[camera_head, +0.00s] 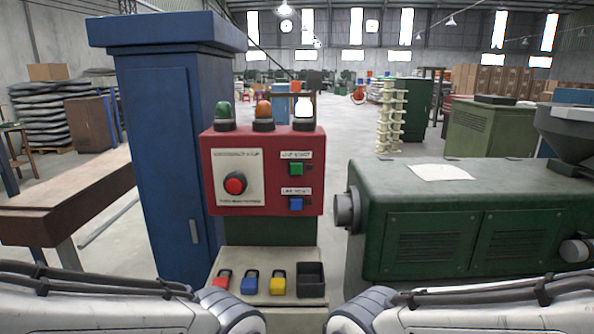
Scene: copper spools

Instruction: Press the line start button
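A red control box (217,170) stands straight ahead. A large round red button (235,184) is on a pale plate to the left. Three lamps stand on top: green (224,114), orange (263,113) and a white one (303,112) that looks lit. My two arms come in along the bottom edge. Neither gripper's fingers show.
A pale ledge (267,298) below the box holds red (222,281), blue (249,284) and yellow (278,285) padlocks and a black bin (310,279). A blue cabinet (165,150) stands left, a green machine (440,215) right.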

